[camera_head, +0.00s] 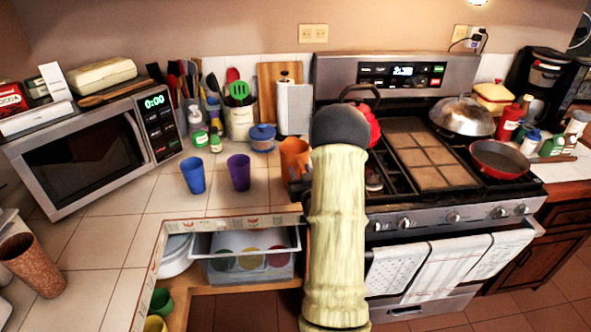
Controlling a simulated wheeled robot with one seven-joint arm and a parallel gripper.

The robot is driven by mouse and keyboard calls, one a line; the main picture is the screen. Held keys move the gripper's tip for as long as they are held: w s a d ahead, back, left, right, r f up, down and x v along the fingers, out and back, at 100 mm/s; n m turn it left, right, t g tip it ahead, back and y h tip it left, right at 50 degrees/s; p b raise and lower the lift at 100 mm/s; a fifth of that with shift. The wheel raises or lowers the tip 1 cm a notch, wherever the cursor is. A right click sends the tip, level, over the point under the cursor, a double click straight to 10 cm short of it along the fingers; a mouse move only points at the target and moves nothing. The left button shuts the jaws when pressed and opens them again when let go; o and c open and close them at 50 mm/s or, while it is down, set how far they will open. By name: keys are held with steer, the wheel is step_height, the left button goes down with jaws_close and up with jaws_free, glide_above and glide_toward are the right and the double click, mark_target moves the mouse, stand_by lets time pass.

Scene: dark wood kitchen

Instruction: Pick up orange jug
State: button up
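An orange jug (294,152) stands upright near the right end of the tiled counter, beside the stove. My pale arm rises in front of it and hides its right and lower part. Dark parts of my gripper (299,188) show at the left of the arm, just below the jug in the picture. The fingers are mostly hidden behind the arm. I cannot tell whether they touch the jug or whether they are open or shut.
A blue cup (193,176) and a purple cup (239,173) stand left of the jug. A blue lidded pot (262,138) and a utensil holder (240,122) are behind. The microwave (88,155) is at left, the stove (440,165) at right. A drawer (245,243) below is open.

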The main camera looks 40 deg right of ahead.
steer(key=shift+c, duration=0.3)
jaws_close()
steer(key=shift+r, duration=0.1)
step_height(320, 180, up, 10)
steer(key=shift+f+b, duration=0.1)
steer(key=shift+b, duration=0.25)
stand_by(0.6)
